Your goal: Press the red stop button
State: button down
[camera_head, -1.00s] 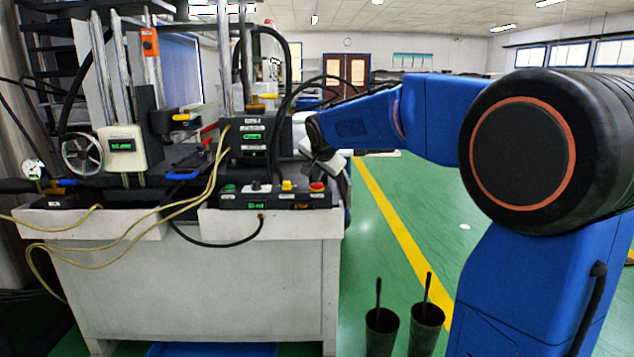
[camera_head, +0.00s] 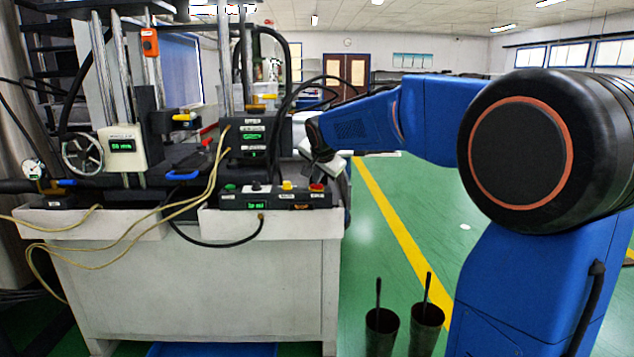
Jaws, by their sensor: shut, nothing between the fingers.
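The red stop button (camera_head: 317,187) sits at the right end of the black control panel (camera_head: 272,200) on the machine's front ledge. Left of it on the panel are a yellow button (camera_head: 287,185), a dark knob (camera_head: 255,186) and a green button (camera_head: 230,188). My gripper (camera_head: 318,168) is shut and empty. It points down close above the red button. I cannot tell whether its tips touch the button.
The grey-white machine bench (camera_head: 200,285) carries posts, a handwheel (camera_head: 82,154) and yellow cables. Black cables loop behind my gripper. Two dark cylinders (camera_head: 382,335) with rods stand on the green floor.

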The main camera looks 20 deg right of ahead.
jog(key=shift+f, duration=0.35)
jog(key=shift+r, duration=3.25)
jog(key=s+a+f+n+g, duration=0.1)
jog(key=s+f+n, duration=0.3)
jog(key=s, duration=1.1)
jog(key=s+a+f+n+g+y, duration=0.1)
jog(key=s+f+n, duration=0.3)
jog(key=s+f, duration=0.7)
jog(key=s+a+f+n+g+y, duration=0.1)
jog(key=s+f, duration=0.7)
jog(key=s, duration=1.2)
jog(key=a+n+g, duration=0.1)
jog(key=a+n, duration=0.1)
jog(key=shift+a+n, duration=0.15)
jog(key=shift+n, duration=0.25)
